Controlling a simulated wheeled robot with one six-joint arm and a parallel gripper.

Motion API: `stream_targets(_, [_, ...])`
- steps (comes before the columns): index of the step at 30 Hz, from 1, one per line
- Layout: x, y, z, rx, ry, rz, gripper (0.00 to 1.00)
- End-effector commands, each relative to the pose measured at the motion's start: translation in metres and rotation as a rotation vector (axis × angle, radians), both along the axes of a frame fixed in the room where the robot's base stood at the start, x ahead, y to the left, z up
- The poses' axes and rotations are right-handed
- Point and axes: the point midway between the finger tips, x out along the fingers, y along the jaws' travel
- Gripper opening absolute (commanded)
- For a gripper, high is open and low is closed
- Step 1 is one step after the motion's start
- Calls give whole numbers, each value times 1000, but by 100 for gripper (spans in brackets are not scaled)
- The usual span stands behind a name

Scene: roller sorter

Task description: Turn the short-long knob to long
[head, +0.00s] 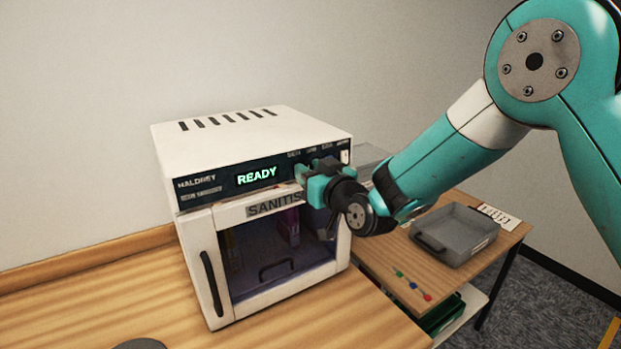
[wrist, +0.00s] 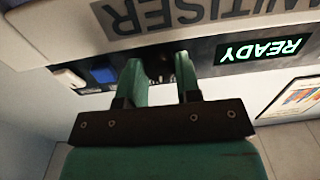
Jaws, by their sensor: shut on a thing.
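The white sanitiser box (head: 260,124) stands on the wooden bench. Its dark front panel (head: 222,181) has a lit READY display (head: 257,175), which also shows in the wrist view (wrist: 262,50). My gripper (head: 306,175) is at the right part of this panel. In the wrist view my gripper (wrist: 164,75) has its two green fingers around a dark knob (wrist: 160,68) and is shut on it. The fingers and arm hide most of the knob, so its setting cannot be read. The small labels above it are too small to read.
A blue button (wrist: 103,74) and a white switch (wrist: 67,79) sit beside the knob. The box door (head: 212,268) with its dark handle is shut below. A grey tray (head: 455,234) and several small coloured pieces (head: 412,285) lie on the right-hand table.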

Motion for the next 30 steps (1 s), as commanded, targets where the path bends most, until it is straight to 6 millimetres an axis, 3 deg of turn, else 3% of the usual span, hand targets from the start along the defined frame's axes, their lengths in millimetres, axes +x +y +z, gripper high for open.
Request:
stream_targets(15, [0, 0, -1, 268, 180, -1, 8])
stream_targets(30, [0, 0, 0, 320, 216, -1, 8])
